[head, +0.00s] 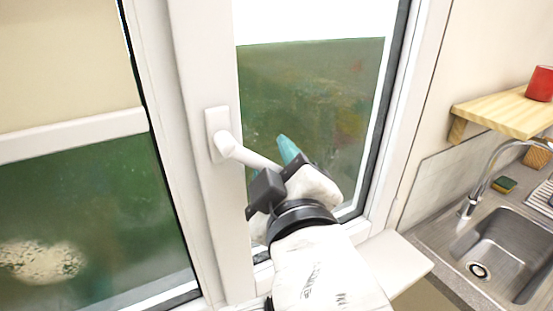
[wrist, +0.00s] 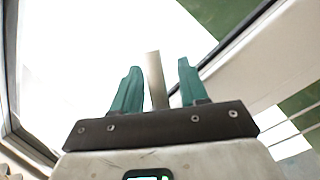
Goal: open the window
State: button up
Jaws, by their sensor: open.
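The white window handle (head: 247,154) is fixed on the upright frame between two panes. Its lever points right and slightly down, and its end is hidden behind my gripper. My gripper (head: 289,150) is at the lever's free end, with one teal finger visible in the head view. In the wrist view the lever (wrist: 156,80) stands between the two open teal fingers of my gripper (wrist: 158,64), with a gap on each side. The window sash (head: 208,210) looks closed, though its edge is hard to judge.
A windowsill (head: 400,265) juts out below at right. Beyond it are a metal sink (head: 500,245), a faucet (head: 476,190) and a sponge (head: 504,184). A wooden shelf (head: 500,112) with a red mug (head: 540,84) hangs on the right wall.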

grip_shut()
dwell(0.4)
